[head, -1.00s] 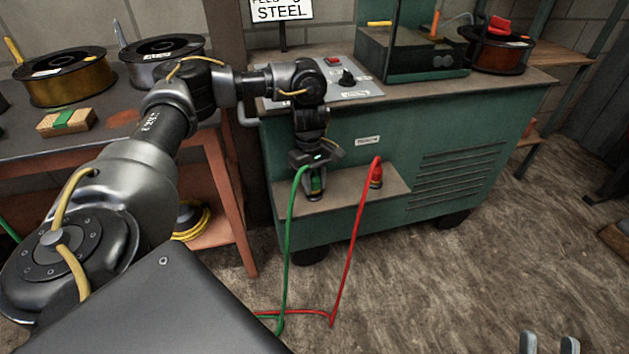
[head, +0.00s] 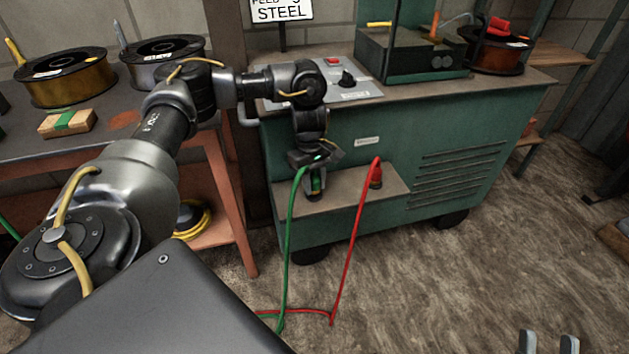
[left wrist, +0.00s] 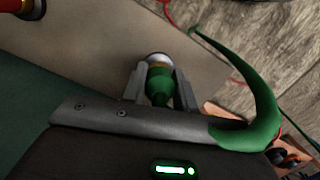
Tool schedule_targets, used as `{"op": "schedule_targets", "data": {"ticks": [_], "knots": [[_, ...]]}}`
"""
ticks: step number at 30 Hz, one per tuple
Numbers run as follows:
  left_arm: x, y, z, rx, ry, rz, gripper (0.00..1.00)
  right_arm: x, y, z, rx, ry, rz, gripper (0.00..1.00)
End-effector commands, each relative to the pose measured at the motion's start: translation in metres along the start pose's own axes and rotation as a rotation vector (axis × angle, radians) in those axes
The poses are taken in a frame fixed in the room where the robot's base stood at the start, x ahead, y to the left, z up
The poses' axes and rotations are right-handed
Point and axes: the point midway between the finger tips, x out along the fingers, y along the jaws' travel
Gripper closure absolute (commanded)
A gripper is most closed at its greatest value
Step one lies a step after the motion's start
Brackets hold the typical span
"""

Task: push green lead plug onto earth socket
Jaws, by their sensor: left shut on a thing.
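The green plug (left wrist: 160,86) is between the two fingers of my left gripper (left wrist: 160,84), which is shut on it. In the head view my left gripper (head: 315,188) points down at the brown shelf of the green cabinet, around the green plug (head: 316,184). The green lead (head: 288,245) hangs to the floor. My right gripper (head: 549,344) shows two separated fingertips at the bottom right, empty.
A red plug (head: 376,174) stands upright on the shelf (head: 345,195) to the right, its red lead (head: 350,250) hanging to the floor. The green cabinet (head: 470,150) rises behind. An orange bench (head: 235,200) with wire spools stands at left.

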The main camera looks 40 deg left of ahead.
Motion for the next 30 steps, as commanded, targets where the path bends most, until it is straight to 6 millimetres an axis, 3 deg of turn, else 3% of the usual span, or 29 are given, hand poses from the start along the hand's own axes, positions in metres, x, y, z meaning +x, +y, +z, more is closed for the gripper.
{"op": "schedule_targets", "data": {"ticks": [29,30], "knots": [[0.012,0.0,-0.002,0.0,0.0,0.0,0.91,-0.003,0.0,0.005,0.0,0.0,0.0,0.64],[0.012,0.0,-0.002,0.0,0.0,0.0,0.67,-0.003,0.0,0.005,0.0,0.0,0.0,0.64]]}}
